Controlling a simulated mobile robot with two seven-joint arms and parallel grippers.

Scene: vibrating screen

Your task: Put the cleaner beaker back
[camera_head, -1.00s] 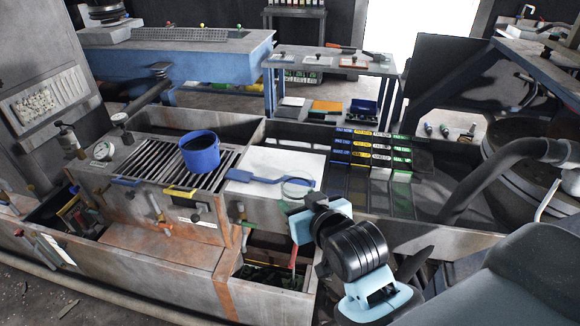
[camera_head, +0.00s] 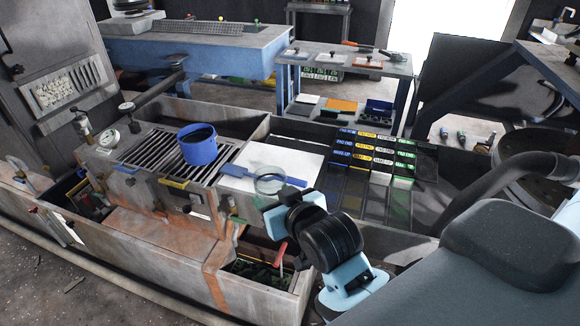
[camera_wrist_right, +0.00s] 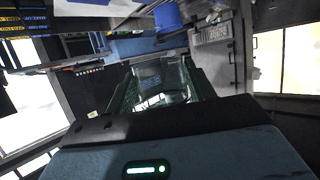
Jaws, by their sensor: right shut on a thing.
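A clear glass beaker (camera_head: 270,181) is held by my right gripper (camera_head: 272,196), seen in the head view over the white board. In the right wrist view the beaker (camera_wrist_right: 160,82) sits between the two green-edged fingers (camera_wrist_right: 160,92), which are shut on it. The beaker's tilt is hard to tell. My left gripper is not in view.
A blue paddle (camera_head: 238,171) lies on the white board (camera_head: 290,162). Labelled blue, yellow and green blocks (camera_head: 373,150) fill a rack to the right. A dark hose (camera_head: 475,190) curves at far right.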

